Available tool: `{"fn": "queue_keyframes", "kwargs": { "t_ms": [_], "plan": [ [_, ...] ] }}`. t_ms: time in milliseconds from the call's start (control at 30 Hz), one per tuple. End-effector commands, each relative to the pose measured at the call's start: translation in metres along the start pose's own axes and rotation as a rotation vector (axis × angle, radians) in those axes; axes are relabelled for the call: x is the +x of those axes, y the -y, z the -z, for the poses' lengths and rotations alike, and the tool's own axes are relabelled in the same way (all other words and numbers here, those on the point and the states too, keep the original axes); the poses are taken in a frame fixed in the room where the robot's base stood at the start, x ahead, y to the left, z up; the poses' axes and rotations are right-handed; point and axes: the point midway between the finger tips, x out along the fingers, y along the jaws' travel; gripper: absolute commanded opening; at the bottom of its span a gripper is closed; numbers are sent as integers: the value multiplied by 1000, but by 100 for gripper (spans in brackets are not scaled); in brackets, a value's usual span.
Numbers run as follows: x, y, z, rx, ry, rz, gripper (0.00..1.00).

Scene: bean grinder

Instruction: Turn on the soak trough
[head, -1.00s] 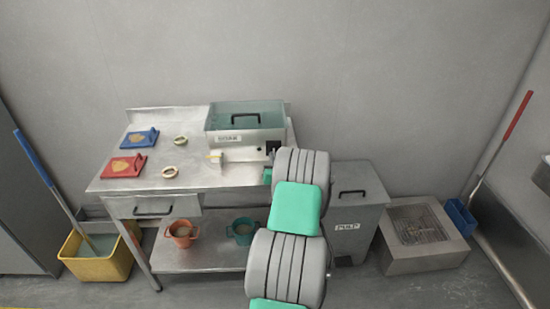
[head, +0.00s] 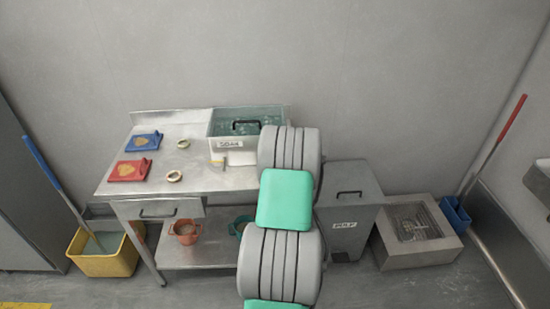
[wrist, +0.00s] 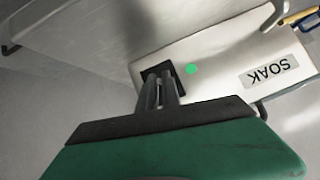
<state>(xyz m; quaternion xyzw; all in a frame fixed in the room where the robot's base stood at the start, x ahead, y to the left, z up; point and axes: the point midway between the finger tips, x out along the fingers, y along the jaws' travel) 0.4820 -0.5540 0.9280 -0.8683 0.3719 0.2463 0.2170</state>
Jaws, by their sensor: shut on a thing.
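The soak trough (head: 236,143) is a metal box labelled SOAK at the back right of the table, with greenish liquid inside and a black handle. The liquid's surface looks rippled. In the wrist view its pale front (wrist: 215,68) carries the upside-down SOAK label, a bright green light (wrist: 191,69) and a black switch plate (wrist: 157,71). My gripper (wrist: 160,90) is shut at that plate on the switch, whose small part is hidden between the fingertips. In the head view my arm hides the gripper and the trough's right end.
Blue (head: 145,141) and red (head: 131,170) boards and two small rings lie on the table (head: 205,180). A yellow tap-like piece (head: 217,163) is at the trough's front. A grey PULP bin (head: 349,200) stands right of the table. A yellow bucket (head: 103,262) is on the floor left.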

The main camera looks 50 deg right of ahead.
Motion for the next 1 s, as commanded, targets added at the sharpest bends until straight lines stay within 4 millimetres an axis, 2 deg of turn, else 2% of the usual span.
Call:
{"fn": "queue_keyframes", "kwargs": {
  "t_ms": [567, 600, 833, 1000],
  "plan": [
    [0, 1, 3, 4, 44, -6, 0],
    [0, 1, 3, 4, 43, -6, 9],
    [0, 0, 2, 4, 43, -7, 28],
    [0, 0, 2, 4, 44, -7, 30]
  ]
}}
